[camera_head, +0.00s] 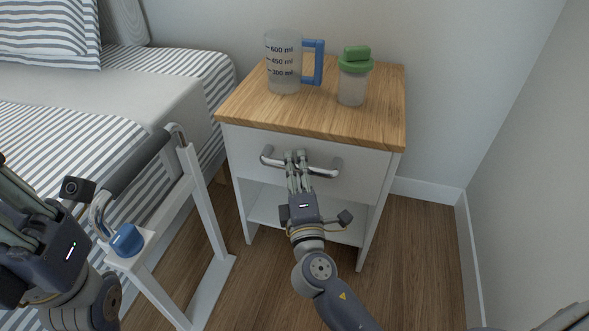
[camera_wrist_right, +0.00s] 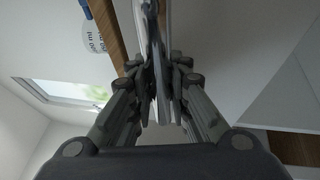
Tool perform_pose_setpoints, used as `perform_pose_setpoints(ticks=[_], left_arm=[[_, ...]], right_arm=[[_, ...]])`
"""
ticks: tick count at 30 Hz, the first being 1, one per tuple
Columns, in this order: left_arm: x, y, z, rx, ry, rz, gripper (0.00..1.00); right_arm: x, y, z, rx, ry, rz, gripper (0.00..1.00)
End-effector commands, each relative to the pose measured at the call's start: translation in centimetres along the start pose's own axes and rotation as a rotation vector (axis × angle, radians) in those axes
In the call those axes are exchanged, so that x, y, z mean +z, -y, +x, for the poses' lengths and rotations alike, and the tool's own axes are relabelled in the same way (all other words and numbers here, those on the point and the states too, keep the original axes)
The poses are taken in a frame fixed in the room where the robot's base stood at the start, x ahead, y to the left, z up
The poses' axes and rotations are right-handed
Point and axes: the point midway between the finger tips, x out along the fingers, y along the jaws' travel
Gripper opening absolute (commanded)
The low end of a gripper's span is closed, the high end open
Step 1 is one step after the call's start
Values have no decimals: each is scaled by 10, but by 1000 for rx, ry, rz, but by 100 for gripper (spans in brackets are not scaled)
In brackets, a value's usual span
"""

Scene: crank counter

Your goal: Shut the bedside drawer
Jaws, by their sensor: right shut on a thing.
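The white bedside cabinet has a wooden top (camera_head: 325,112) and one drawer (camera_head: 360,170) under it. The drawer front looks about flush with the cabinet, though any small gap is hard to tell. My right gripper (camera_head: 295,156) is at the middle of the drawer's metal bar handle (camera_head: 325,172), its fingers shut around the bar. In the right wrist view the fingers (camera_wrist_right: 163,95) close on the bar, which runs up the picture. My left gripper (camera_head: 30,225) is at the lower left, away from the cabinet; its fingertips are out of view.
A measuring jug (camera_head: 283,68) with a blue handle and a green-lidded cup (camera_head: 353,85) stand on the top. A white bed rail (camera_head: 205,215) and a striped bed (camera_head: 90,95) are at the left. An open shelf (camera_head: 265,210) lies below the drawer. Floor is clear at right.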

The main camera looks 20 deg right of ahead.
Motion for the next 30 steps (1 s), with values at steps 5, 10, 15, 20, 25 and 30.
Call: perform_pose_setpoints(ticks=[5,10,15,20,25,30], left_arm=[[1,0,-1,4,3,0,0],[0,-1,0,7,0,1,0],[0,-1,0,7,-2,1,0],[-1,0,2,3,-9,2,0],[-1,0,2,3,-8,1,0],[-1,0,2,3,-7,1,0]], right_arm=[[3,-1,2,3,7,-1,0],[3,-1,2,3,7,-1,26],[3,-2,2,4,6,-1,26],[2,-2,0,4,6,-1,26],[2,0,-12,1,5,-2,26],[2,0,-32,0,4,-2,26]])
